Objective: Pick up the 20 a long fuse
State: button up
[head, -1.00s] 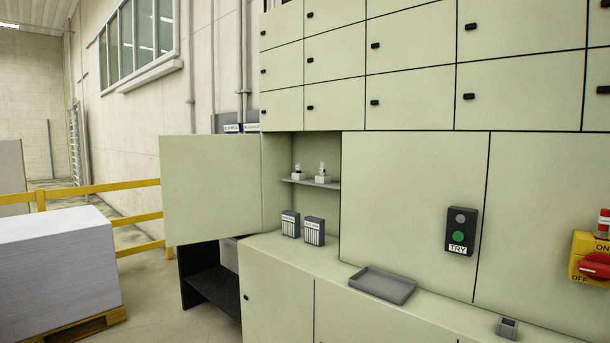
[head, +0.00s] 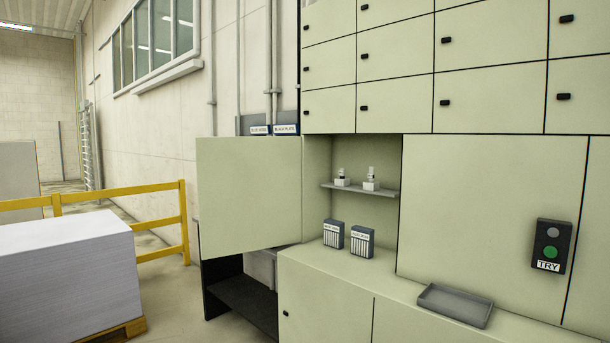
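I cannot make out a labelled 20 A long fuse. Two small light-coloured pieces, each with an upright top, stand on a grey shelf (head: 360,190) inside the open cupboard: a left piece (head: 342,179) and a right piece (head: 371,181). Below them on the counter (head: 345,272) stand two dark boxes with white labels, a left box (head: 334,234) and a right box (head: 362,242). Their label text is too small to read. My gripper is not in view.
The cupboard door (head: 250,195) stands open to the left. A grey tray (head: 455,305) lies on the counter, right of the boxes. A TRY button panel (head: 551,246) is on the right. A yellow rail (head: 120,190) and a pallet stack (head: 65,265) are at left.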

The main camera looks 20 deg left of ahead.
aim_at(371, 175)
jog(key=i+l+u, duration=0.2)
jog(key=i, duration=0.3)
jog(key=i+l+u, duration=0.15)
jog(key=i, duration=0.35)
jog(key=i+l+u, duration=0.2)
jog(key=i, duration=0.25)
jog(key=i+l, duration=0.15)
jog(key=i, duration=0.2)
